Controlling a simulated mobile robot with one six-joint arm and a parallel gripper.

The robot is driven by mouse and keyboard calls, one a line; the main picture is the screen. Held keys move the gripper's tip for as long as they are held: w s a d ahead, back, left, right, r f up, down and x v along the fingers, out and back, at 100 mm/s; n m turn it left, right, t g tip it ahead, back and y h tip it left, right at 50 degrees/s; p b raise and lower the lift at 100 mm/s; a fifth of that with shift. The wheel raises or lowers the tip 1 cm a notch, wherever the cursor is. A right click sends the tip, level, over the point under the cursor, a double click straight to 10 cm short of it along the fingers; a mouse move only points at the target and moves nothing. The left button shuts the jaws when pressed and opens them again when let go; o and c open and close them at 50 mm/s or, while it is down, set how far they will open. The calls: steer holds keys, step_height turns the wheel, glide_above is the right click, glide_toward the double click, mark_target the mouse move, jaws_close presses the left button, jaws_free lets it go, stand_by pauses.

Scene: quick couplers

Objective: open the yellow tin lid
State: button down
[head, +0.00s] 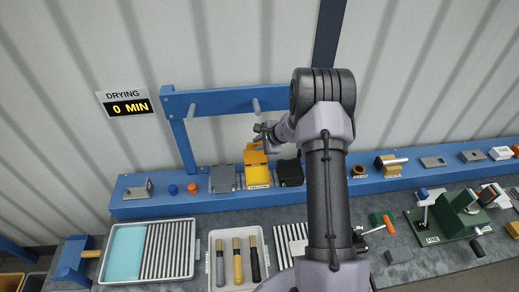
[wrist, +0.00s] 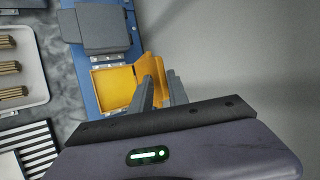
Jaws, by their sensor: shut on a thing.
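The yellow tin (head: 257,175) sits on the blue shelf behind a yellow label. Its lid (head: 254,156) stands raised at the back. In the wrist view the tin (wrist: 112,86) shows its open inside, and the lid (wrist: 151,68) is tilted up along its right side. My gripper (head: 262,141) is above and behind the tin in the head view. In the wrist view my gripper (wrist: 158,82) has its two grey fingers at the raised lid and is shut on it. The exact contact is partly hidden by the fingers.
A grey tin (head: 223,178) is close on the left and a black tin (head: 290,172) close on the right. A blue frame (head: 225,100) with pegs stands above the shelf. A tray of brushes (head: 238,260) lies in front on the bench.

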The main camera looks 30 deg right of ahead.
steer(key=shift+w+d, duration=0.25)
steer(key=shift+w, duration=0.45)
steer(key=c, duration=1.6)
jaws_free()
steer(key=shift+o, duration=0.6)
steer(key=shift+w+f, duration=0.1)
steer(key=shift+w, duration=0.05)
steer(key=v, duration=1.7)
steer(key=shift+r+b, duration=0.2)
steer(key=shift+b, duration=0.15)
